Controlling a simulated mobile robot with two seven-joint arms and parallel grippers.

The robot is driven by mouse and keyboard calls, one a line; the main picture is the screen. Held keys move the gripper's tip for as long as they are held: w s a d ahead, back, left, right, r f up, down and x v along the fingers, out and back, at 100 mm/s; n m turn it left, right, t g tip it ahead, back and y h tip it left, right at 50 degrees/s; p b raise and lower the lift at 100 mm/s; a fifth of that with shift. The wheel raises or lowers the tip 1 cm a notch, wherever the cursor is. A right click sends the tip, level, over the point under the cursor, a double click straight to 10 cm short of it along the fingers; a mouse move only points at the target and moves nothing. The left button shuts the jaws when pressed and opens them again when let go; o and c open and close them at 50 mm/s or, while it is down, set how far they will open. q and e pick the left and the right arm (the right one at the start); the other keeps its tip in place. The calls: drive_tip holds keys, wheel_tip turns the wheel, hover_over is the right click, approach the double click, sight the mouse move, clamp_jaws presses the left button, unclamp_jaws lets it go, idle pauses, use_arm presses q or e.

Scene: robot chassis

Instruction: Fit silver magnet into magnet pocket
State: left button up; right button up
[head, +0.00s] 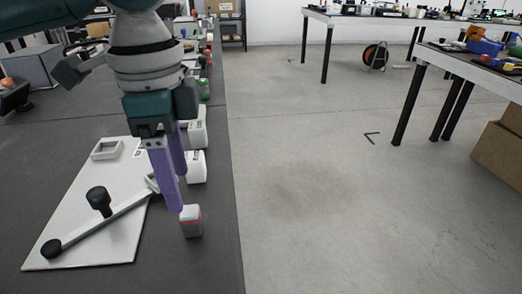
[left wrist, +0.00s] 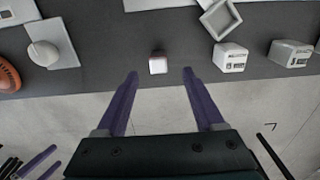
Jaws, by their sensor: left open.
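The silver magnet (head: 190,221) is a small pale block with a red band, standing on the dark bench near its edge. In the left wrist view the magnet (left wrist: 158,63) lies ahead of and between the fingertips. My left gripper (head: 179,194) points down with purple fingers apart and empty. It is beside the magnet, not closed on it. A raised square frame, likely the magnet pocket (left wrist: 219,18), is up and right of the magnet. In the head view my fingers partly hide it. My right gripper (left wrist: 57,155) shows small at lower left, fingers apart.
A white board (head: 100,240) carries a bar with black knobs and another square frame (head: 107,150). White labelled blocks (head: 197,167) line the bench edge beyond the magnet. An orange item (left wrist: 8,76) and a knobbed plate (left wrist: 60,55) are at left. Open floor lies right.

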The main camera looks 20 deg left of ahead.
sight(188, 210)
use_arm(q)
wheel_tip(188, 210, down, 2)
drive_tip(key=shift+w+f, duration=0.1)
drive_tip(key=shift+f, duration=0.1)
drive_tip(key=f, duration=0.1)
drive_tip(key=f+b, duration=0.1)
drive_tip(key=f, duration=0.1)
drive_tip(key=f+b, duration=0.1)
drive_tip(key=f, duration=0.1)
drive_tip(key=shift+d+f, duration=0.25)
drive_tip(key=shift+d, duration=0.05)
clamp_jaws()
